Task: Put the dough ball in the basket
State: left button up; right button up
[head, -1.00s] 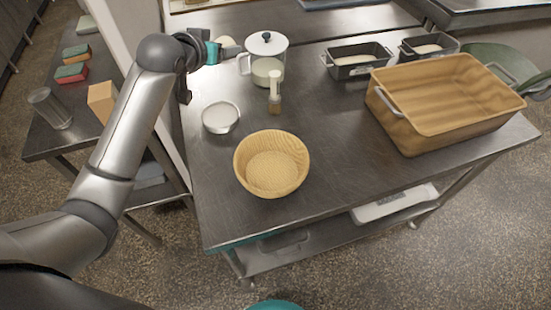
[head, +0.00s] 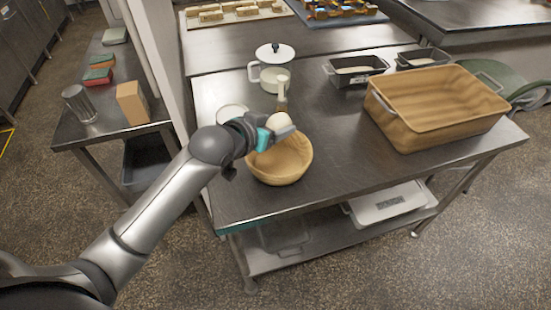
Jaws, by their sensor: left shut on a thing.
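The dough ball (head: 279,121) is a small pale ball in the head view. My left gripper (head: 276,131) is shut on it and holds it over the back part of the round basket (head: 283,168). The basket is light tan and stands on the steel table near its front left. The gripper and dough ball hide part of the basket's far rim. How high the ball is above the basket is hard to tell. My right gripper is not in view.
Behind the gripper stand a brush (head: 282,91), a white lidded jug (head: 271,71) and a bowl (head: 232,113), partly hidden by my arm. A large wooden bin (head: 440,110) and two dark loaf tins (head: 356,69) are to the right. The table (head: 350,150) is clear right of the basket.

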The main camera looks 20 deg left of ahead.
pick_arm(q)
notch_tip(320, 180, down, 10)
jog(key=shift+f+b, duration=0.2)
jog(key=shift+b, duration=0.95)
jog(key=shift+f, duration=0.6)
jog(key=o, duration=1.4)
jog(key=shift+s, duration=0.1)
jog(key=shift+r, duration=0.15)
jog(key=p+v, duration=0.1)
jog(key=v, duration=0.7)
jog(key=p+v, duration=0.1)
jog(key=v, duration=0.3)
jog(key=shift+r+p, duration=0.35)
jog(key=shift+r, duration=0.1)
